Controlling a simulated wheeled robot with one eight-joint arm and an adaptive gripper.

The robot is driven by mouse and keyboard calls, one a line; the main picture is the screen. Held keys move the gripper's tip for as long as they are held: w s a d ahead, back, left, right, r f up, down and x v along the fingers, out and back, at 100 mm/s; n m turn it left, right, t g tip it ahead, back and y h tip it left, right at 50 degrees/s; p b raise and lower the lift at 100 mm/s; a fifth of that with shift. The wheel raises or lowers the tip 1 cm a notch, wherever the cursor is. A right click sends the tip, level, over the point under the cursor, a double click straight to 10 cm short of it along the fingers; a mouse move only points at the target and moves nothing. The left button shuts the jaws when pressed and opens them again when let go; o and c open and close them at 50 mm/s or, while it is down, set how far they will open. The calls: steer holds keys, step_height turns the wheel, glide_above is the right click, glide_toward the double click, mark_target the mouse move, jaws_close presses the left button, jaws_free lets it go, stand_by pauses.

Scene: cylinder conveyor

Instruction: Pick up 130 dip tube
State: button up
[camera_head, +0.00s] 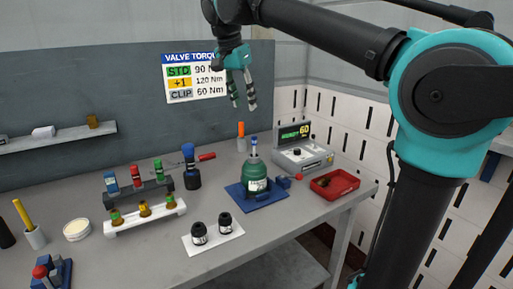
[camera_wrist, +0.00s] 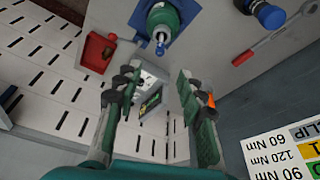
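My gripper (camera_head: 244,105) is open and empty, high above the back of the bench, fingers pointing down. Its two fingers also show in the wrist view (camera_wrist: 157,76). A dark rack (camera_head: 140,194) at the left of the bench holds upright pieces with blue (camera_head: 111,182), red (camera_head: 136,174) and green (camera_head: 158,169) tops. No readable 130 mark shows, so I cannot tell which piece is the dip tube. A green cylinder (camera_head: 255,176) stands on a blue base (camera_head: 235,190), with a blue and white valve piece (camera_head: 254,146) on top. In the wrist view the cylinder (camera_wrist: 165,18) lies beyond my fingertips.
A white rack (camera_head: 165,214) holds several amber pieces. Two black knobs stand on a white plate (camera_head: 226,239). A display unit (camera_head: 302,155) and red tray (camera_head: 340,182) are at right. A blue-capped bottle (camera_head: 191,180) and orange-topped holder (camera_head: 241,140) stand behind.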

mark_target(253, 137)
steer(key=x, duration=1)
steer(key=shift+w+d+f, duration=0.15)
steer(key=shift+w+f, duration=0.05)
steer(key=shift+f, duration=0.15)
steer(key=shift+w+x, duration=0.15)
steer(key=shift+x, duration=1.15)
steer(key=shift+w+x, duration=0.1)
steer(key=shift+x, duration=1.25)
steer(key=shift+r, duration=0.1)
jaws_close()
